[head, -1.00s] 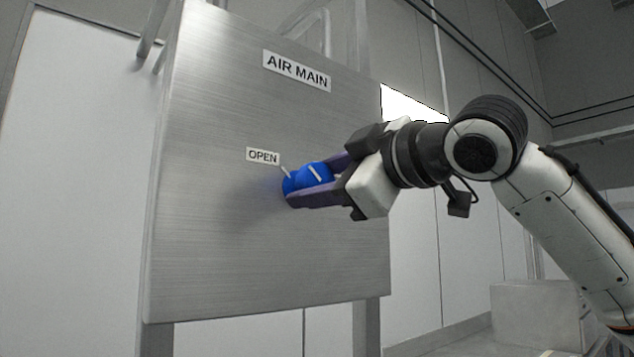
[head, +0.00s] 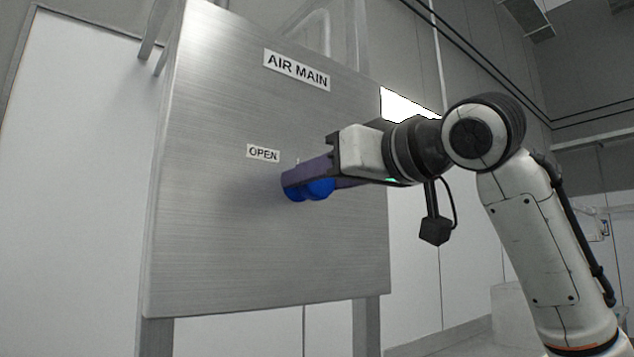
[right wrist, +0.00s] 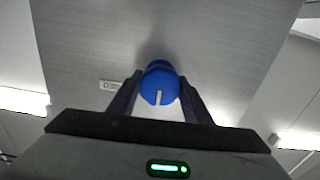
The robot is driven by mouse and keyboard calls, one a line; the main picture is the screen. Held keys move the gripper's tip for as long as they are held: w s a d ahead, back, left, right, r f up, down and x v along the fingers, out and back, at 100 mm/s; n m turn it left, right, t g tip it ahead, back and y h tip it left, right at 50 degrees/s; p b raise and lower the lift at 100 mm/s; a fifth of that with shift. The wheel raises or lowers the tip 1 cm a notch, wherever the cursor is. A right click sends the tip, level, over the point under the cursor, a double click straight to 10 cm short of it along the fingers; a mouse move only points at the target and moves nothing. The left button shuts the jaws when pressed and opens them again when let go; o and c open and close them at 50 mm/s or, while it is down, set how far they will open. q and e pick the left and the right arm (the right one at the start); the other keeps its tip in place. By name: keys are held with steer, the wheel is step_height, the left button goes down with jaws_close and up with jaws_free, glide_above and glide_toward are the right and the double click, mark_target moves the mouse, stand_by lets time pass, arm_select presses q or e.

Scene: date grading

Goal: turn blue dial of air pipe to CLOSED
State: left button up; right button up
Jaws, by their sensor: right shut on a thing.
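The blue dial (head: 321,189) sits on the front of the brushed metal AIR MAIN panel (head: 230,260). My right gripper (head: 308,181) is shut on the dial, with purple fingers on either side. In the head view a finger covers the dial's upper part, and its white pointer line is mostly hidden. In the right wrist view the dial (right wrist: 158,80) lies between the two fingers, and a white line shows on its face. The OPEN label (head: 263,153) is up and left of the dial. No CLOSED label is readable. My left gripper is not in view.
The AIR MAIN sign (head: 296,69) is above the dial. The panel stands on metal legs (head: 367,325) before a pale wall. A pale box (head: 510,312) stands on the floor at the lower right. The space left of the dial is clear.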

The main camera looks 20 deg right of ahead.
steer(key=m+b, duration=0.1)
steer(key=m, duration=0.4)
steer(key=shift+m, duration=0.3)
steer(key=m+b, duration=0.1)
steer(key=m, duration=0.3)
steer(key=shift+m, duration=0.3)
steer(key=o, duration=1.1)
steer(key=shift+c, duration=0.2)
steer(key=b+v, duration=0.3)
steer(key=v, duration=0.7)
steer(key=shift+s, duration=0.2)
steer(key=shift+d, duration=0.1)
